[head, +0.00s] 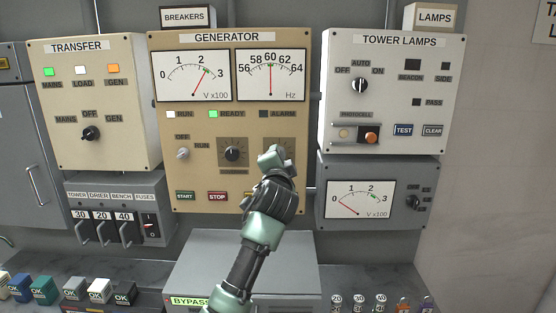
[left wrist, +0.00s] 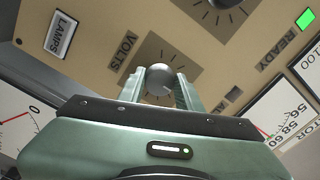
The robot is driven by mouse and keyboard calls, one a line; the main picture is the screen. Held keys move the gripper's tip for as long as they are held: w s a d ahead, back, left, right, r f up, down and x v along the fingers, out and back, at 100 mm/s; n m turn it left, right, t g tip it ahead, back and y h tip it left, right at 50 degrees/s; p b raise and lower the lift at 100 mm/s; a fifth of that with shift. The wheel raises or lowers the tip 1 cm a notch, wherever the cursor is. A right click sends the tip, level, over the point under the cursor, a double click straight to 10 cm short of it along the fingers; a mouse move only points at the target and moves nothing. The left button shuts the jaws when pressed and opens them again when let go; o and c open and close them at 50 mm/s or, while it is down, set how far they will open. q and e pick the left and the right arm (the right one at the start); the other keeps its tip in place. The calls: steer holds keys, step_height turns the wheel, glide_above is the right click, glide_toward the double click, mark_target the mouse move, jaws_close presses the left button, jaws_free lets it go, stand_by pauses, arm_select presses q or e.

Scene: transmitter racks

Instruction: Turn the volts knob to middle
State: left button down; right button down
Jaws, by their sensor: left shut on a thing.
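The generator panel (head: 165,120) is a tan box in the middle of the head view. The volts knob (left wrist: 160,76) is a dark rounded knob on a brown square dial plate (left wrist: 148,50), beside the VOLTS label (left wrist: 123,52) in the left wrist view. My left gripper (head: 275,160) covers this knob in the head view, where part of its plate (head: 287,146) shows. In the left wrist view my left gripper (left wrist: 159,84) has its fingers on both sides of the knob, shut on it. I cannot tell where the knob points. My right gripper is not in view.
A similar dial knob (head: 233,153) sits just left of my gripper. The volts meter (head: 194,75) needle reads a little above 2, near a green mark; the Hz meter (head: 270,75) reads about 60. A grey bypass box (head: 240,250) stands below, under my arm.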

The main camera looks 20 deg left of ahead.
arm_select(q)
steer(key=shift+f, duration=0.1)
steer(key=c, duration=1)
jaws_free()
steer(key=shift+o, duration=0.2)
steer(key=shift+s, duration=0.1)
steer(key=b+v, duration=0.2)
steer(key=v, duration=0.5)
steer(key=shift+s+b, duration=0.3)
steer(key=shift+d, duration=0.1)
